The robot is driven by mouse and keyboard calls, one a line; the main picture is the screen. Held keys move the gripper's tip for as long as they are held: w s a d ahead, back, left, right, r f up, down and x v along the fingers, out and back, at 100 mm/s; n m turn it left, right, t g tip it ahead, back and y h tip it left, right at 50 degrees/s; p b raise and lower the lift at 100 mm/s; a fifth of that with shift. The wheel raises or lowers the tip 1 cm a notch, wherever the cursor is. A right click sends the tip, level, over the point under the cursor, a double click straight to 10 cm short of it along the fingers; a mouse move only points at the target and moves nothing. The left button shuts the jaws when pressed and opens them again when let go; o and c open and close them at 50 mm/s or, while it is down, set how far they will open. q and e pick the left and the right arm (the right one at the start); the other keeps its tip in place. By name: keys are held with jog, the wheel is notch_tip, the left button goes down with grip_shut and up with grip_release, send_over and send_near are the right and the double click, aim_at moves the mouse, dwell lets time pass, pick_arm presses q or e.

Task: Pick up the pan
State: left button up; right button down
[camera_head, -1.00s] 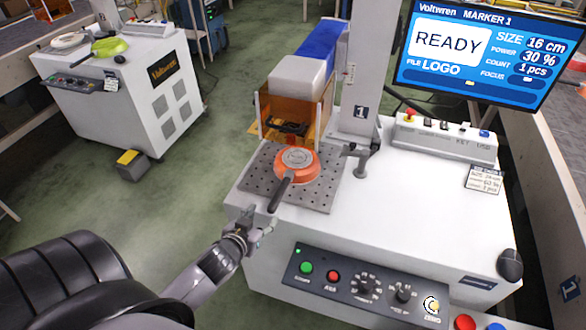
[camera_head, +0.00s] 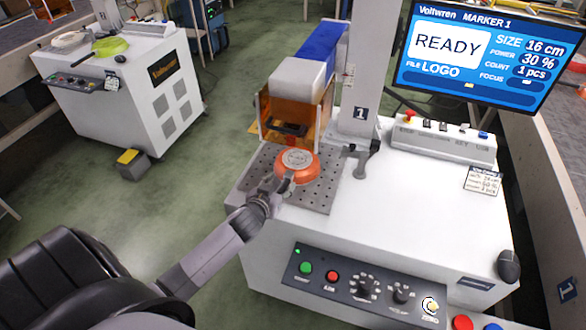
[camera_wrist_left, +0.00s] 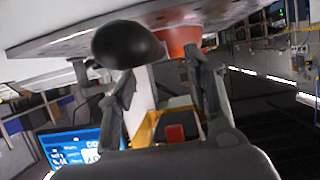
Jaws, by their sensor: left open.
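The orange pan (camera_head: 310,172) lies upside down on the perforated plate (camera_head: 322,198) of the marking machine, its grey base facing up. Its dark handle points toward the front left and is mostly hidden by my left gripper in the head view. My left gripper (camera_head: 277,184) is open at the handle, beside the pan body. In the left wrist view, the rounded black handle end (camera_wrist_left: 126,44) and the orange pan side (camera_wrist_left: 180,40) show just beyond the open fingers of the left gripper (camera_wrist_left: 160,68). I cannot tell whether the fingers touch the handle. My right gripper is not in view.
An amber shield box (camera_head: 290,115) and the machine column (camera_head: 360,70) stand behind the plate. A clamp lever (camera_head: 366,158) is right of it. The control panel (camera_head: 365,285) is at the front. The white top (camera_head: 430,210) to the right is mostly clear.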

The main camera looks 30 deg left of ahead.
aim_at(285, 181)
pick_arm(q)
jog(key=shift+f+x, duration=0.2)
jog(key=shift+x, duration=1.1)
jog(key=shift+f+x, duration=0.15)
jog(key=shift+x, duration=1.15)
jog(key=shift+s+d, duration=0.15)
jog(key=shift+d, duration=0.05)
jog(key=shift+c, duration=0.6)
grip_shut()
jog(key=shift+r, duration=0.15)
